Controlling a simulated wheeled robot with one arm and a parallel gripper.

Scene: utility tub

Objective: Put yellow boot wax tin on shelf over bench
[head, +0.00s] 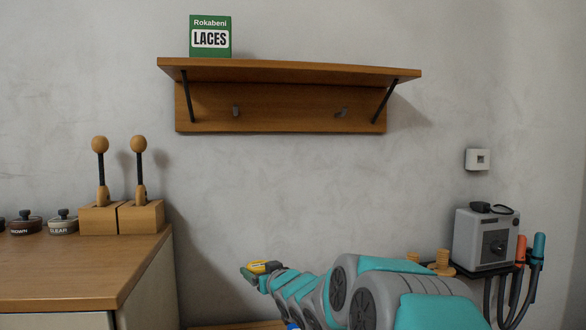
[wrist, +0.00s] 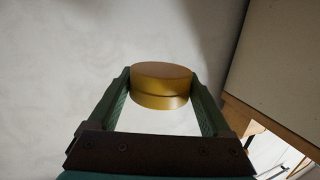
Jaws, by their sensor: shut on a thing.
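The yellow boot wax tin (wrist: 161,87) is a short round tin held between the two fingers of my gripper (wrist: 163,92) in the wrist view. In the head view the tin (head: 262,267) shows small at the end of my arm, low and below the shelf, with my gripper (head: 252,272) around it. The wooden shelf (head: 300,70) is fixed to the wall on dark brackets, with a back board and two hooks under it. The tin is clear of the shelf and of the counter at left.
A green laces box (head: 210,37) stands on the shelf's left end; the rest of the shelf top looks free. A grey machine (head: 486,240) stands at right.

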